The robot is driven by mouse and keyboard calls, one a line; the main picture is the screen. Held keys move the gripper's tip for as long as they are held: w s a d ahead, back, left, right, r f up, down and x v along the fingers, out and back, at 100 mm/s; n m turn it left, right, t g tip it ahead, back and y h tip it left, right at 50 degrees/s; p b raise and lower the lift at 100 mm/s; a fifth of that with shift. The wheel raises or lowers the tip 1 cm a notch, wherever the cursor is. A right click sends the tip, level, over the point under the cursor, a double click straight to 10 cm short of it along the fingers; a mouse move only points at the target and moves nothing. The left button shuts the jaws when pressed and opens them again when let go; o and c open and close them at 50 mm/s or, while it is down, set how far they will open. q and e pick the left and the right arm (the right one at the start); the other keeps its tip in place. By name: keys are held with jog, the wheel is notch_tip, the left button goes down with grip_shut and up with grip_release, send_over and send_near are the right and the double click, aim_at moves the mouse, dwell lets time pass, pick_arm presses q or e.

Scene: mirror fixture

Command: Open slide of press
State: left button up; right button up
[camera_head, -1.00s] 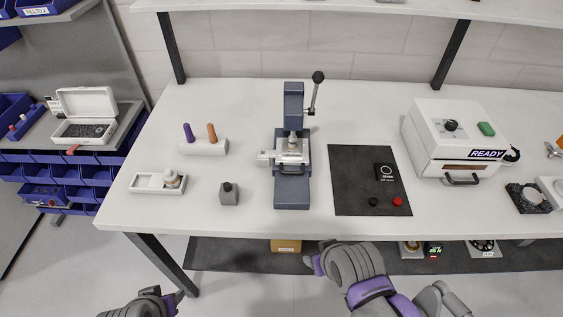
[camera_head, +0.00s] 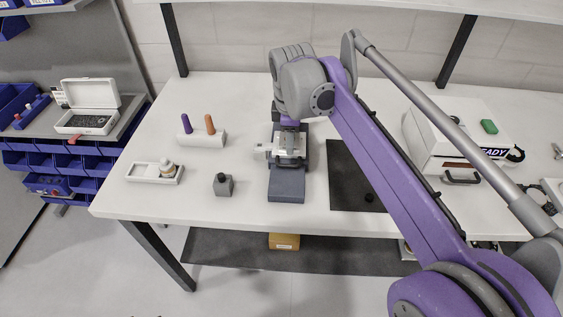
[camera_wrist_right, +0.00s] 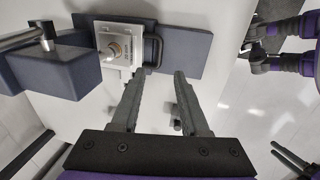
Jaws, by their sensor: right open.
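The press (camera_head: 287,188) stands on the table, with a blue-grey base and a pale metal slide (camera_head: 290,148) across it. My right arm covers the press's upper part and lever in the head view. In the right wrist view the slide (camera_wrist_right: 117,47) shows with a round fitting on top and a dark bar handle (camera_wrist_right: 152,52) on its side. My right gripper (camera_wrist_right: 160,74) is open and empty, its fingertips close to the handle; I cannot tell whether they touch it. My left gripper is not in the head view.
Left of the press are a white holder (camera_head: 203,140) with purple and orange pegs, a small grey block (camera_head: 222,185) and a white tray (camera_head: 140,171). A dark mat (camera_head: 345,185) and a white machine (camera_head: 432,140) lie to the right, partly behind my arm.

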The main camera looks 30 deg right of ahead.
aim_at(290, 165)
jog(key=f, duration=0.3)
jog(key=w+f, duration=0.1)
jog(key=f, duration=0.3)
jog(key=d+f, duration=0.1)
jog(key=f, duration=0.2)
jog(key=shift+w+f+b, duration=0.2)
jog(key=shift+w+b, duration=0.15)
jog(key=shift+b, duration=0.05)
grip_shut()
dwell(0.9)
